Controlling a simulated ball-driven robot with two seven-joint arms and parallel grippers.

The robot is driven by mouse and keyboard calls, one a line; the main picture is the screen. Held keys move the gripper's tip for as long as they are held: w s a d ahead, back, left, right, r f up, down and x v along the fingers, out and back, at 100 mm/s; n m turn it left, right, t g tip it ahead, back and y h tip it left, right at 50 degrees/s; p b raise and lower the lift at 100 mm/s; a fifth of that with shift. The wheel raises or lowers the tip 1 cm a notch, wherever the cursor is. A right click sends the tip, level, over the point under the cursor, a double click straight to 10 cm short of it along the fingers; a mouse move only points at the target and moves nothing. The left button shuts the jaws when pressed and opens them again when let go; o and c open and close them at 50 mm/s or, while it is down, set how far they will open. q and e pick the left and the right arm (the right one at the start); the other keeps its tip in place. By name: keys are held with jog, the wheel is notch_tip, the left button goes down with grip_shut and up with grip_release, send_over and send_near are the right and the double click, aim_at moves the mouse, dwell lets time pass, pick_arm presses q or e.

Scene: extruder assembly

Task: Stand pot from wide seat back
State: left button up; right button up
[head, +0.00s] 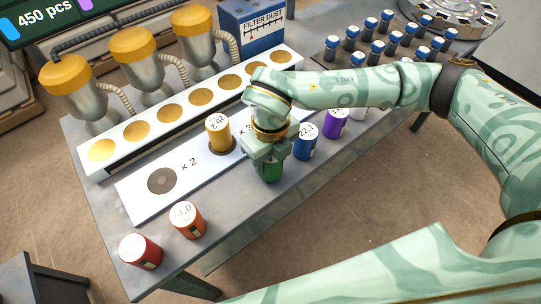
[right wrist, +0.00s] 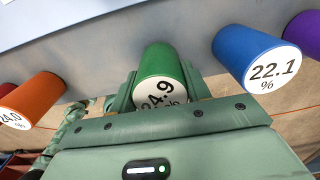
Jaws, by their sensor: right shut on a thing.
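My right gripper (head: 268,152) points down near the table's front edge and is shut on the green pot (head: 268,171). The right wrist view shows the green pot (right wrist: 163,70) between the fingers, with a label that looks like 24.9 %. I cannot tell whether it touches the table. A yellow pot (head: 219,136) stands upright over a dark round seat on the white board (head: 140,205), left of my gripper. A second dark round seat (head: 162,181), beside the "x 2" print, is bare. My arm hides part of the board. The left gripper is not in view.
Red (head: 141,252) and orange (head: 187,220) pots stand at the near left. Blue (head: 306,142) and purple (head: 336,123) pots stand right of my gripper. Behind the board are a strip of gold discs (head: 170,112), yellow-topped hoppers (head: 133,50) and a blue filter dust box (head: 252,28).

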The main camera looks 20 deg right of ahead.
jog(key=shift+f, duration=0.45)
jog(key=o, duration=1.1)
jog(key=shift+o, duration=0.2)
jog(key=shift+r, duration=0.1)
